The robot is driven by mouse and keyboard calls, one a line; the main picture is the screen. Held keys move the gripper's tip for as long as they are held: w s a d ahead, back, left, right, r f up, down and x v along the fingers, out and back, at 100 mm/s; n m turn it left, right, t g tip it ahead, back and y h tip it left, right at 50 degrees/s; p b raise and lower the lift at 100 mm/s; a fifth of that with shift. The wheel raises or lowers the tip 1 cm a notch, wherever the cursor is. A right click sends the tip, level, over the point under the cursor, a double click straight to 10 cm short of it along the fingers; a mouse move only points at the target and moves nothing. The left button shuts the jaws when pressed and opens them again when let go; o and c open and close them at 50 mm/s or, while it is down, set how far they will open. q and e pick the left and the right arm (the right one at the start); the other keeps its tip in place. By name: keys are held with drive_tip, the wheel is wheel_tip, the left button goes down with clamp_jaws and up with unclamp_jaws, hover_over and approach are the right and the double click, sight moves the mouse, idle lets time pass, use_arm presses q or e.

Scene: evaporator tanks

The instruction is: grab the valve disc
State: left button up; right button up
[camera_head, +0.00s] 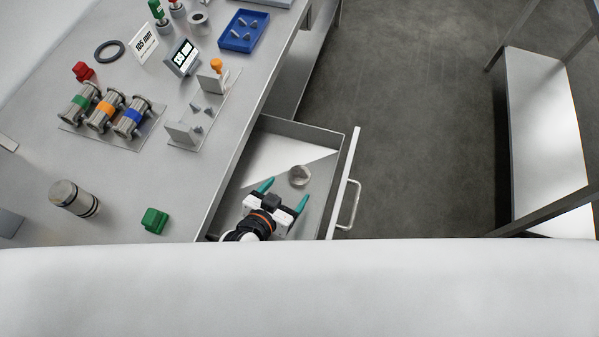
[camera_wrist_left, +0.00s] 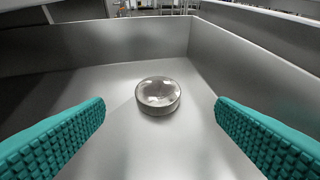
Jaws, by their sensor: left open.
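The valve disc (camera_head: 299,176) is a small round shiny metal piece lying flat on the floor of the open drawer (camera_head: 343,185). It also shows in the left wrist view (camera_wrist_left: 158,95), centred between the fingers and a little beyond their tips. My left gripper (camera_head: 284,194) is over the drawer, open and empty, with teal ribbed fingers pointing towards the disc. The fingers do not touch the disc. In the left wrist view the fingers (camera_wrist_left: 160,118) stand wide apart on either side. My right gripper is not in view.
The drawer walls (camera_wrist_left: 250,90) stand close around the disc and fingers. The metal table (camera_head: 190,175) to the left holds several coloured valve bodies, a blue tray (camera_head: 243,31), a green block (camera_head: 155,220) and a metal cylinder (camera_head: 74,198). Open floor lies right of the drawer handle (camera_head: 350,204).

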sight(300, 174)
use_arm(q)
drive_tip(key=shift+w+d+f, duration=0.25)
drive_tip(key=shift+w+f, duration=0.05)
drive_tip(key=shift+w, duration=0.25)
drive_tip(key=shift+w+d+f, duration=0.15)
drive_tip(key=shift+w, duration=0.1)
drive_tip(key=shift+w+d+f, duration=0.1)
drive_tip(key=shift+w+f, duration=0.05)
drive_tip(key=shift+w, duration=0.15)
drive_tip(key=shift+p+x, duration=0.3)
drive_tip(key=shift+x, duration=2)
drive_tip(key=c, duration=1.3)
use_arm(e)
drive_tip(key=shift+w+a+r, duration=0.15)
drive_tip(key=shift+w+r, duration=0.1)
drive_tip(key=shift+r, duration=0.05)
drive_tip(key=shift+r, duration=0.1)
